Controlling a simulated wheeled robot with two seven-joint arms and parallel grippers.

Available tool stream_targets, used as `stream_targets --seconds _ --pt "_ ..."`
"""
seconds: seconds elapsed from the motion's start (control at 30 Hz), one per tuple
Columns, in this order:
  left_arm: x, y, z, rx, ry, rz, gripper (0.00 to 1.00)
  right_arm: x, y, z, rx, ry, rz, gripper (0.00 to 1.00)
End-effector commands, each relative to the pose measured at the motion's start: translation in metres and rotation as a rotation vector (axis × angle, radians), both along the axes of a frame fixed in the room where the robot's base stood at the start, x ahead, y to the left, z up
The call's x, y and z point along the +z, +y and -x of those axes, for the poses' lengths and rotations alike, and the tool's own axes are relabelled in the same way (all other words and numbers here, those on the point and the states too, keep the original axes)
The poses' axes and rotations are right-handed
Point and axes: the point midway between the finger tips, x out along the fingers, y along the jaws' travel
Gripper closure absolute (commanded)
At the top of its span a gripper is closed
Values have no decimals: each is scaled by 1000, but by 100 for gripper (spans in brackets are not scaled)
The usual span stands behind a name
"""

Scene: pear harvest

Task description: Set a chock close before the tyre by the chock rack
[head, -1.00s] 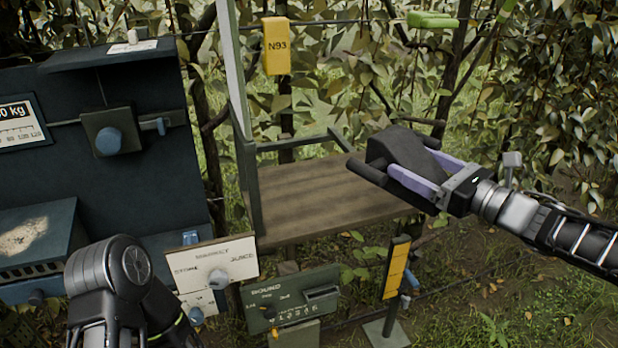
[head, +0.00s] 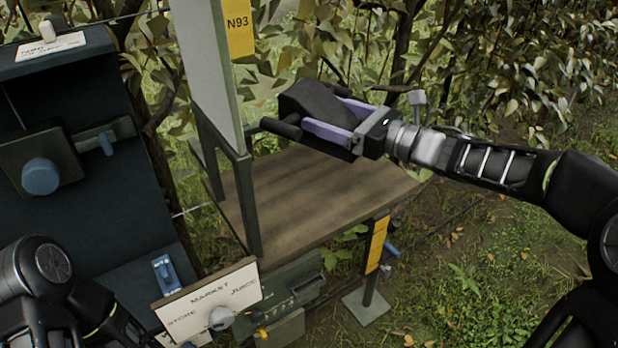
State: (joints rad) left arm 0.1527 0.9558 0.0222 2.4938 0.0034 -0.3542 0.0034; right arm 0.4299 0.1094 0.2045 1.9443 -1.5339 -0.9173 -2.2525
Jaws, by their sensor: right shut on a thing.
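A black wedge-shaped chock (head: 308,101) is held in my right gripper (head: 338,120), whose purple-lined fingers are shut on its sides. The gripper holds it in the air above the brown wooden shelf, apart from the shelf as far as I can tell. My right arm comes in from the right. Part of my left arm shows at the lower left, but its gripper is out of the picture. No tyre and no chock rack can be made out in this view.
The wooden shelf (head: 330,200) is bare, with a grey upright frame (head: 215,90) at its left. A dark panel with a blue knob (head: 41,176) stands left. A sign (head: 208,296) and a yellow-marked post (head: 376,245) stand in front. Grass lies open at lower right.

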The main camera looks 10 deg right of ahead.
Motion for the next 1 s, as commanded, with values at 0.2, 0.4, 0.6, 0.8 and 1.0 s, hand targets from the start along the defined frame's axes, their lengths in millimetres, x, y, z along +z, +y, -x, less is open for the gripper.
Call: stream_targets --seconds 0.2,0.4,0.6,0.8,1.0 --pt "5 0 0 1 1 -1 0 -16 0 0 1 1 -4 91" --pt "12 1 1 2 4 -3 0 -47 1 0 1 0 -6 91" --pt "13 1 2 3 5 -4 0 -60 1 0 3 -6 -2 91" --pt "13 1 2 3 5 -4 0 -59 1 0 3 -6 -2 91" --pt "18 1 2 3 6 -5 0 -73 1 0 2 -1 -5 91"
